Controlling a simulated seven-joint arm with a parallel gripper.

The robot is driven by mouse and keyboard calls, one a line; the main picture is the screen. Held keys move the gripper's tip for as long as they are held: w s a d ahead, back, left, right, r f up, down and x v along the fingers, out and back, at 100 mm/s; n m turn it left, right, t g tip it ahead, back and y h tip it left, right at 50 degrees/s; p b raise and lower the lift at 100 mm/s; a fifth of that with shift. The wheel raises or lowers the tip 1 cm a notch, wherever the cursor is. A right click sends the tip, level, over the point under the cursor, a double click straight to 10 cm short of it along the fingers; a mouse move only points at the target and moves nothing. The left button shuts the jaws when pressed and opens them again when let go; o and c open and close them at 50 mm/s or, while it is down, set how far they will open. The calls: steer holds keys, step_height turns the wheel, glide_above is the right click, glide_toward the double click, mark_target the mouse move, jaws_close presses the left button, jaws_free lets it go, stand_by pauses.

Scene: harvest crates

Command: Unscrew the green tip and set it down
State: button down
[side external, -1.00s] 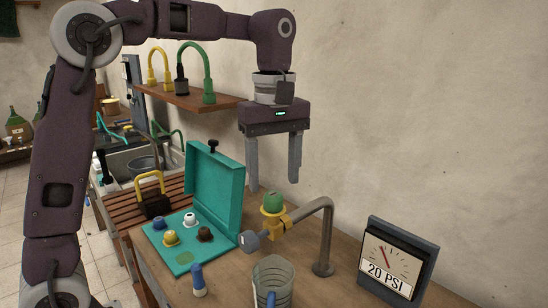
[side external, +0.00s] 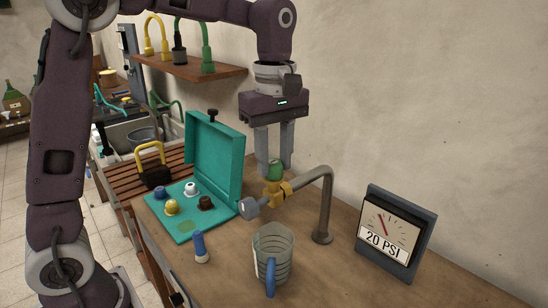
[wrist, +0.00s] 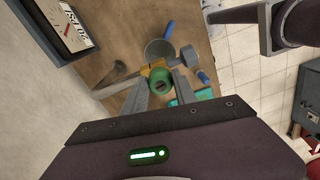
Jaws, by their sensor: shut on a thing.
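The green tip (side external: 275,169) sits on top of the yellow fitting (side external: 276,191) at the end of the bent grey pipe (side external: 327,205). My gripper (side external: 275,172) points straight down and is shut on the green tip, one finger on each side. In the wrist view the green tip (wrist: 160,84) lies between the two fingers, above the yellow fitting (wrist: 156,67). The teal case (side external: 215,165) stands open, with a blue, a white, a yellow and a brown tip on its tray and a green patch at its front.
A clear measuring jug (side external: 272,246) with a blue handle stands in front of the pipe. A small blue-and-white bottle (side external: 200,247) is to its left. A gauge reading 20 PSI (side external: 396,235) stands at right.

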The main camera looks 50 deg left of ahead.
steer(key=shift+n, duration=1)
steer(key=shift+w+n, duration=0.1)
steer(key=shift+n, duration=0.8)
steer(key=shift+n, duration=0.7)
